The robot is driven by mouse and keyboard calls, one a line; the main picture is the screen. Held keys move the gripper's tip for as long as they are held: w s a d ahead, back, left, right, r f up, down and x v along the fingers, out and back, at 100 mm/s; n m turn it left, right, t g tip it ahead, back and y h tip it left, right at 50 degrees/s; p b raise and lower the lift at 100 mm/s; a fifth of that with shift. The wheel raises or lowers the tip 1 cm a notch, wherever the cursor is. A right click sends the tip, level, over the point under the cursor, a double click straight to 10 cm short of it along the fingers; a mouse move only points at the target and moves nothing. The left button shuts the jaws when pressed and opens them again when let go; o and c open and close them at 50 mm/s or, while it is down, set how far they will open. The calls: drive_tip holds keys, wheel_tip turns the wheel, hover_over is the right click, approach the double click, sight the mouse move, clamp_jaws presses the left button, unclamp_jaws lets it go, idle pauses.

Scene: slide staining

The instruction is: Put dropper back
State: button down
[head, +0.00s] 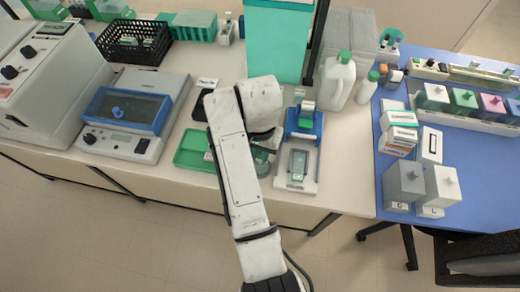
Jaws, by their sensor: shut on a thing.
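My gripper (264,138) points down over the front of the cream bench, right of the green tray (190,151). It is shut on the dropper. My wrist and arm hide the fingertips and the dropper, so its tilt and height cannot be made out. A small round greyish-green item (262,163) shows partly just below my gripper; what it is cannot be told. A blue stand (304,125) with a green-and-white top is just right of my gripper. I cannot tell whether it is the dropper's place.
A white plate holding a slide (297,168) lies right of my gripper. A white jug with a green cap (336,82) and a small bottle (367,89) stand behind it. A blue-lidded device (128,110) is left. Staining jars (464,101) and grey boxes (404,181) occupy the blue table.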

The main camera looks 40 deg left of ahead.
drive_tip(key=shift+f, duration=0.35)
drive_tip(key=c, duration=1)
unclamp_jaws()
